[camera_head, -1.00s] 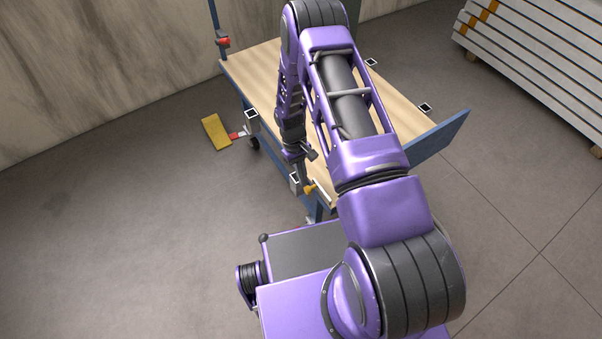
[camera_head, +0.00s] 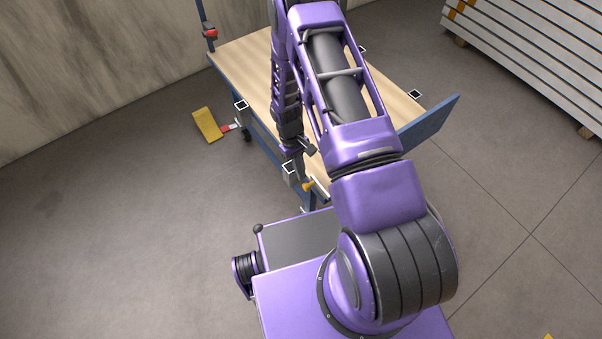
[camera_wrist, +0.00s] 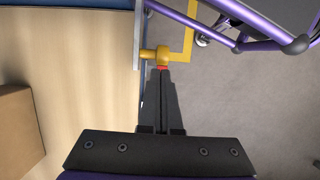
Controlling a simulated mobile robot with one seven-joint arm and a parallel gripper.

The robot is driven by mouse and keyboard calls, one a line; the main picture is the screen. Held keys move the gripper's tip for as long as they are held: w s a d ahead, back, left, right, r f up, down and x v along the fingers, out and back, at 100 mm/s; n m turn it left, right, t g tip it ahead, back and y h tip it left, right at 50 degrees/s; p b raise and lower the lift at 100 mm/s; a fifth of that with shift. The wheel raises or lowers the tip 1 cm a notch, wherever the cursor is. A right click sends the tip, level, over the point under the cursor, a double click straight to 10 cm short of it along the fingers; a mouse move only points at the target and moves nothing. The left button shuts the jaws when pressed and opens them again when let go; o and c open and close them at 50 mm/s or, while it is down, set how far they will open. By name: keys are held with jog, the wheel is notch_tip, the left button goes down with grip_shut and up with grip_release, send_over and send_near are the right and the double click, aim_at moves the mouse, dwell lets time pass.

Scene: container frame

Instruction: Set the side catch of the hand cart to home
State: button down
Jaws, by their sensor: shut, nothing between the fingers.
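The hand cart has a pale wooden deck (camera_head: 240,58) and a blue frame; the deck also fills the left of the wrist view (camera_wrist: 85,85). The side catch appears as a yellow knob-like part (camera_head: 308,186) at the near corner of the cart's side. In the wrist view this yellow part (camera_wrist: 152,54) sticks out to the right from a grey edge strip, with a small red spot at its end. My gripper (camera_wrist: 162,73) is shut and empty. Its tips are right at the red spot; I cannot tell whether they touch it.
A yellow pedal (camera_head: 207,124) with a red link stands out from the cart's left side. A red knob (camera_head: 211,34) is on the far post. A brown box (camera_wrist: 18,128) lies on the deck. Stacked pale panels (camera_head: 535,50) stand at the back right.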

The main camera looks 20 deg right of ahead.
jog(key=v, duration=1.6)
jog(key=shift+w, duration=0.1)
jog(key=shift+a, duration=0.1)
